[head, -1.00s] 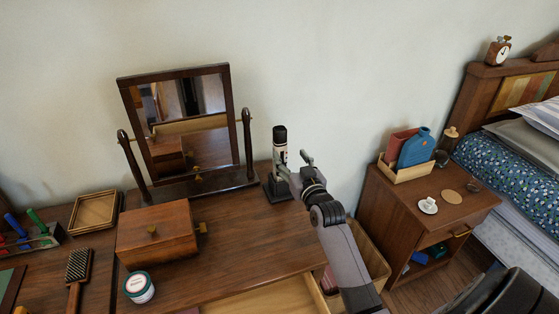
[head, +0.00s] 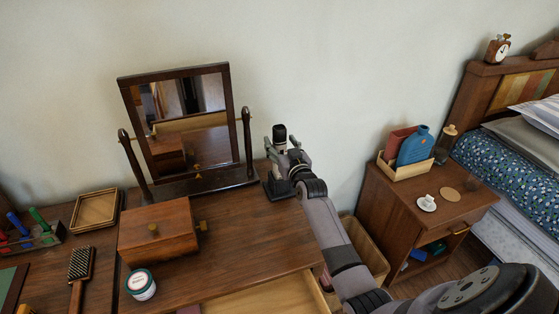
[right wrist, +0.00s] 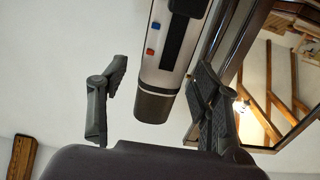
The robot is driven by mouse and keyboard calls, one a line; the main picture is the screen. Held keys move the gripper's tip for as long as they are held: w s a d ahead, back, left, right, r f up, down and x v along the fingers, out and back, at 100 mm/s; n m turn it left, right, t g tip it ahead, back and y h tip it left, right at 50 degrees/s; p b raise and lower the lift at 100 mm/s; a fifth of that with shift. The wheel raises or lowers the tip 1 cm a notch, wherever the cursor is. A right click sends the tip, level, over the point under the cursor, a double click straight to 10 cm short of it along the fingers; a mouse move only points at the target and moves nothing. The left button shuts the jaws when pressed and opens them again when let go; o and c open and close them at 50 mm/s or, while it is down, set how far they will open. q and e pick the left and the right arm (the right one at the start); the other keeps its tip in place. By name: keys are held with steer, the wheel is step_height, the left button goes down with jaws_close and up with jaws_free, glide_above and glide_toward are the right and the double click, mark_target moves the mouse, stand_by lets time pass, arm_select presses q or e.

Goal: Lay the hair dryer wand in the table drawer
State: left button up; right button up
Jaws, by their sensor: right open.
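The hair dryer wand (head: 279,133), pale with a black top, stands upright in a dark stand (head: 277,192) at the table's back edge, right of the mirror. My right gripper (head: 281,158) is at the wand and hides much of its body. In the right wrist view the wand (right wrist: 168,55) lies between the two spread fingers of my right gripper (right wrist: 155,98), with a clear gap on the left and a narrow one on the right. The table drawer (head: 275,298) is pulled open at the front, partly cut off by the frame. My left gripper is out of view.
A tilting mirror (head: 185,120) and a wooden box (head: 157,236) stand left of the wand. A white jar (head: 141,284), a hairbrush (head: 79,272) and a small tray (head: 94,209) are further left. The tabletop between box and drawer is clear. A nightstand (head: 400,230) stands at right.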

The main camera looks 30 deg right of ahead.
steer(key=shift+c, duration=0.3)
jaws_close()
stand_by(0.4)
steer(key=shift+r, duration=0.1)
